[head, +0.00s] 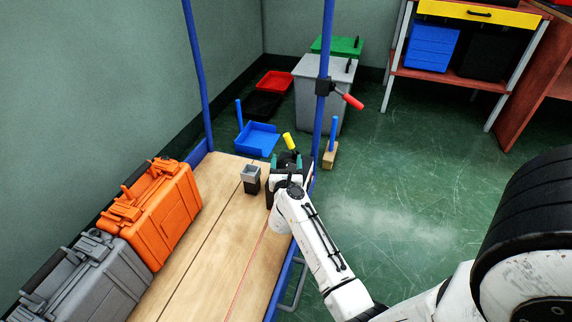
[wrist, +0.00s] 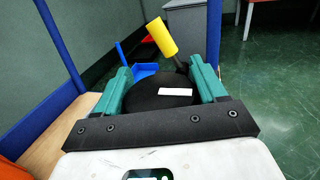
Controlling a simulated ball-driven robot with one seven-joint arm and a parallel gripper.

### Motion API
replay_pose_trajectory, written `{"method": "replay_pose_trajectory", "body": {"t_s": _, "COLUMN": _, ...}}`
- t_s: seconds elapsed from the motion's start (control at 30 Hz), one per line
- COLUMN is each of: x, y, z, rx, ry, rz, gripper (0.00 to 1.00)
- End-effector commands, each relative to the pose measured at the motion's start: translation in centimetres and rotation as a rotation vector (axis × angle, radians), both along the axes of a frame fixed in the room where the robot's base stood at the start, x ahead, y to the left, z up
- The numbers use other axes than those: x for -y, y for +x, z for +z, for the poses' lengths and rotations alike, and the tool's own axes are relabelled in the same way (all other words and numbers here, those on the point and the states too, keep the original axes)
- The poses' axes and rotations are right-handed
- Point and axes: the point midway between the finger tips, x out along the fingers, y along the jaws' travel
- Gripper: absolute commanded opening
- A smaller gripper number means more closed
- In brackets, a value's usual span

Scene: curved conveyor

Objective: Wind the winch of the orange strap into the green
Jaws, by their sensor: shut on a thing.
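My gripper (wrist: 163,82) has its two teal fingers on either side of a black rounded part with a white strip (wrist: 176,91). It is shut on this part. A yellow handle (wrist: 161,38) on a short stem stands just beyond the fingers; it also shows in the head view (head: 289,142) by the far right corner of the wooden deck. This looks like a winch, mostly hidden by my gripper (head: 288,163). A thin reddish-orange line (head: 247,268) runs along the deck toward it, perhaps the strap. No green marking shows on the winch.
An orange case (head: 155,215) and a grey case (head: 85,280) stand on the deck's left. A small grey-black box (head: 251,180) stands left of my gripper. Blue posts (head: 325,60) rise at the deck's far corners; one bears a red-handled lever (head: 346,98). Floor to the right is clear.

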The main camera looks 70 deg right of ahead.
Motion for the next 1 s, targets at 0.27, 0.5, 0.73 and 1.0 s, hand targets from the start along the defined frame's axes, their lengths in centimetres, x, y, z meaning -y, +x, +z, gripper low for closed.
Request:
{"method": "replay_pose_trajectory", "body": {"t_s": 0.27, "x": -0.01, "y": 0.01, "z": 0.02, "rx": 0.001, "ry": 0.0, "rz": -0.025, "gripper": 0.4}}
{"method": "replay_pose_trajectory", "body": {"t_s": 0.5, "x": -0.01, "y": 0.0, "z": 0.02, "rx": 0.001, "ry": 0.0, "rz": -0.026, "gripper": 0.4}}
{"method": "replay_pose_trajectory", "body": {"t_s": 0.73, "x": 0.0, "y": -0.02, "z": 0.01, "rx": 0.001, "ry": 0.0, "rz": -0.026, "gripper": 0.88}}
{"method": "replay_pose_trajectory", "body": {"t_s": 1.0, "x": -0.04, "y": -0.06, "z": 0.01, "rx": 0.0, "ry": 0.0, "rz": -0.026, "gripper": 0.91}}
